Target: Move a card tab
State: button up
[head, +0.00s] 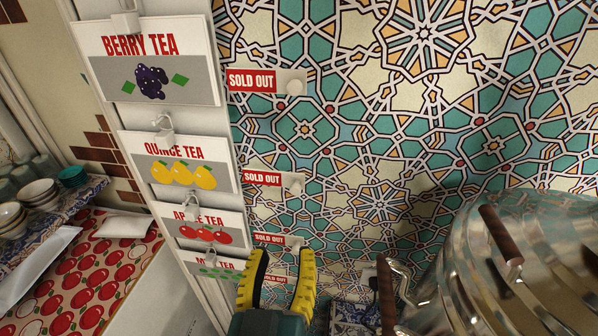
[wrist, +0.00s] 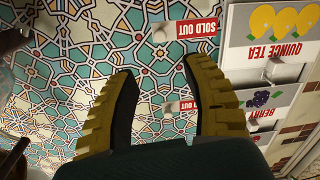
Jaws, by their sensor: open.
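Red "SOLD OUT" card tabs with white knobs slide out beside the tea cards: the berry tab (head: 252,79), quince tab (head: 262,178), apple tab (head: 268,239) and mint tab (head: 277,279). The mint tab shows between my fingers in the head view. My gripper (head: 282,253) is open and empty, fingers pointing up at the bottom of that view. In the wrist view my gripper (wrist: 162,68) opens toward the quince tab (wrist: 197,28) and its knob (wrist: 160,33), beyond the fingertips. The berry tab (wrist: 190,104) is partly hidden by a finger. I see no contact.
The berry (head: 150,75), quince (head: 180,174), apple (head: 203,231) and mint (head: 212,268) tea cards hang on a white board. A shiny samovar (head: 520,265) stands at the right. Bowls (head: 38,192) sit on a shelf at the left. The tiled wall (head: 400,130) is clear.

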aim_at(295, 193)
jog(key=w, duration=0.5)
jog(key=w+d+p, duration=0.1)
jog(key=w, duration=0.4)
jog(key=w+d+p, duration=0.1)
jog(key=w, duration=0.4)
jog(key=shift+w, duration=0.1)
grip_shut()
jog(key=shift+a, duration=0.1)
